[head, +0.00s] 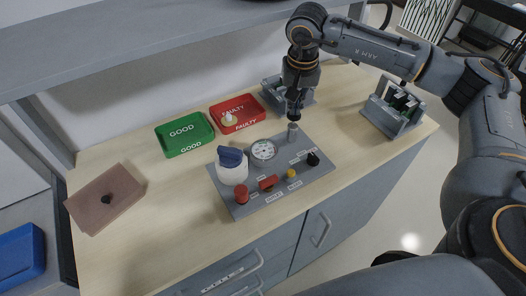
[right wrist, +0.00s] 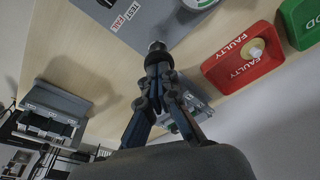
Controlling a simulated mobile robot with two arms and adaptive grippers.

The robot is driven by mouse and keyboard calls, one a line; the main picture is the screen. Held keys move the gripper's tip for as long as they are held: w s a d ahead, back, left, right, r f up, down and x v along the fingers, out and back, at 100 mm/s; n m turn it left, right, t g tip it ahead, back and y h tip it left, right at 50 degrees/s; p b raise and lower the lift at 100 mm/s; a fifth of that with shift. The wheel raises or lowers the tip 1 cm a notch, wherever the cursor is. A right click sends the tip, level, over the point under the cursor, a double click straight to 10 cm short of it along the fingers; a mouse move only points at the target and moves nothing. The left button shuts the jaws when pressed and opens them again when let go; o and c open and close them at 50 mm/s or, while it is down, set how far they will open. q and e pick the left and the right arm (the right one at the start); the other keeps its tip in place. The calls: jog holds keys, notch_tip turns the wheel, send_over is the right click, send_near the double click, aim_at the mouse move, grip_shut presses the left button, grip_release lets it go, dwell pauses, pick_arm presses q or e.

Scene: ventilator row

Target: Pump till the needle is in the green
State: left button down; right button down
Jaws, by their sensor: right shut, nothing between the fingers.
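The grey test panel (head: 222,202) lies on the wooden bench. Its round, white-faced gauge (head: 264,150) is near the panel's middle; the needle is too small to read. A metal pump post (head: 292,134) stands at the panel's far right corner. My right gripper (head: 295,113) points down directly above the post, shut with nothing held. In the right wrist view the shut fingertips (right wrist: 158,62) are in line with the post's metal end (right wrist: 157,46); I cannot tell whether they touch. The gauge's edge shows at the top. My left gripper is not in view.
On the panel are a white jar with a blue lid (head: 232,168), a red knob (head: 241,193), a red switch, a yellow button and a black knob (head: 313,159). Behind are the green GOOD tray (head: 184,150) and red FAULTY tray (head: 216,112).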

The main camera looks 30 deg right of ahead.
jog(key=shift+f+b, duration=1.25)
jog(key=shift+f, duration=0.25)
jog(key=shift+r+p, duration=1)
jog(key=shift+r, duration=0.5)
jog(key=shift+f, duration=0.15)
jog(key=shift+f+b, duration=1.2)
jog(key=shift+f, duration=0.1)
jog(key=shift+r+p, duration=0.85)
jog(key=shift+r, duration=0.65)
jog(key=shift+f, duration=0.1)
